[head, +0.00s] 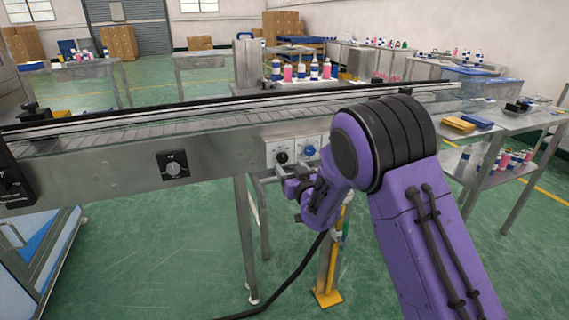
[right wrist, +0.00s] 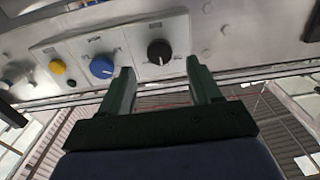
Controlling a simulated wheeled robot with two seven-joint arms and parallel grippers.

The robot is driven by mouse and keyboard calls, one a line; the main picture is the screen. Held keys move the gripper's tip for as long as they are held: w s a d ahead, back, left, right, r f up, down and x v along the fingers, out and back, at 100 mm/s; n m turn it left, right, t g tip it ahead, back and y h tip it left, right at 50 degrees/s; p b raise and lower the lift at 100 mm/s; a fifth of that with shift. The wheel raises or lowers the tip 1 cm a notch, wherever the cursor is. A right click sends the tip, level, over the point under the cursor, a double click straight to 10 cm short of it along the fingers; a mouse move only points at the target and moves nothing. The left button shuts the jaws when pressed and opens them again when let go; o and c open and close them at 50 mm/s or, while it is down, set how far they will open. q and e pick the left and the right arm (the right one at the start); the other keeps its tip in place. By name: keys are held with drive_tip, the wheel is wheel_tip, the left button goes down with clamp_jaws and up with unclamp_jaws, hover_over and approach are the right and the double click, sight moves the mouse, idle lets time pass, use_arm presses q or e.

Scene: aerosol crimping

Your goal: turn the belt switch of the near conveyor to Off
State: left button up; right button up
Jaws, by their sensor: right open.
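The near conveyor (head: 130,140) runs across the head view. Its side carries a pale control panel (head: 270,149) with a black rotary knob (head: 282,157) and a blue knob (head: 309,151). In the right wrist view the black knob (right wrist: 159,52) lies just beyond and between my fingertips, and the blue knob (right wrist: 102,67) is left of them. The panel labels are too small to read. My right gripper (right wrist: 160,70) is open and empty, its fingers apart and pointing at the panel; it also shows below the panel in the head view (head: 284,182). My left gripper is out of view.
A separate grey knob on a black plate (head: 173,168) sits farther left on the conveyor side. A yellow button (right wrist: 57,67) is beyond the blue knob. Conveyor legs (head: 247,240), a yellow-footed post (head: 328,297) and a black cable (head: 290,280) stand below. A side table (head: 510,122) is at the right.

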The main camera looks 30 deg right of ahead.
sight(283, 159)
drive_tip(key=x, duration=0.5)
drive_tip(key=shift+w+d, duration=0.15)
drive_tip(key=shift+w, duration=0.15)
drive_tip(key=c, duration=1)
drive_tip(key=shift+f, duration=0.1)
drive_tip(key=shift+c, duration=0.2)
drive_tip(key=shift+n, duration=0.3)
drive_tip(key=n, duration=0.4)
drive_tip(key=shift+b, duration=0.35)
drive_tip(key=shift+n+b, duration=0.7)
drive_tip(key=shift+n, duration=1.9)
